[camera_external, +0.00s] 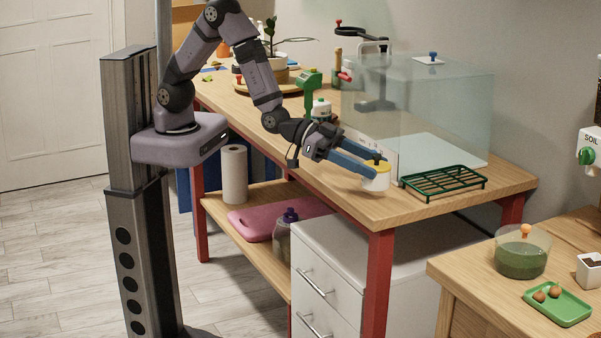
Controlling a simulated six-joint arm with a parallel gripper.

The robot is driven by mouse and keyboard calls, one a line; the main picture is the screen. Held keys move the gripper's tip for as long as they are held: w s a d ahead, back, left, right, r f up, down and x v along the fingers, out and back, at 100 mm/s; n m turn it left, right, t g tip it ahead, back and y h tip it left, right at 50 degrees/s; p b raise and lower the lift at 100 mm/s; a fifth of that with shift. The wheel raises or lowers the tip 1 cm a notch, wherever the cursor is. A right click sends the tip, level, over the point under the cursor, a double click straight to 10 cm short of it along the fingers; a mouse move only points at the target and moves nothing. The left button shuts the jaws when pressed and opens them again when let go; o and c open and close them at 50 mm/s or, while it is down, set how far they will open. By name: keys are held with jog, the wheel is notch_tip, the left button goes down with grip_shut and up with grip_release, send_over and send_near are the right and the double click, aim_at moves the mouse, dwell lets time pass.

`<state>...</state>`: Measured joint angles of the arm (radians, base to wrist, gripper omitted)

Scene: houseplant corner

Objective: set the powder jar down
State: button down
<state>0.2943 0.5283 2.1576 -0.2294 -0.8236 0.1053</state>
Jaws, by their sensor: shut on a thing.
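The powder jar (375,182) is a small white jar with a yellow lid. It is at the front right part of the wooden workbench. My gripper (372,167) reaches in from the left with its blue fingers shut on the jar at the height of its lid. The jar is upright. From this view I cannot tell whether its base touches the bench (352,193) or hangs just above it.
A clear glass box (440,110) stands behind the jar. A green wire rack (443,183) lies to its right. A green-and-white bottle (321,110) stands farther back. The bench's front edge is close below the jar. A lower table holds a green tray (572,312).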

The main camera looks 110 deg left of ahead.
jog(key=shift+f, duration=1.25)
jog(key=shift+f, duration=0.2)
jog(key=c, duration=0.7)
grip_release()
jog(key=shift+c, duration=0.2)
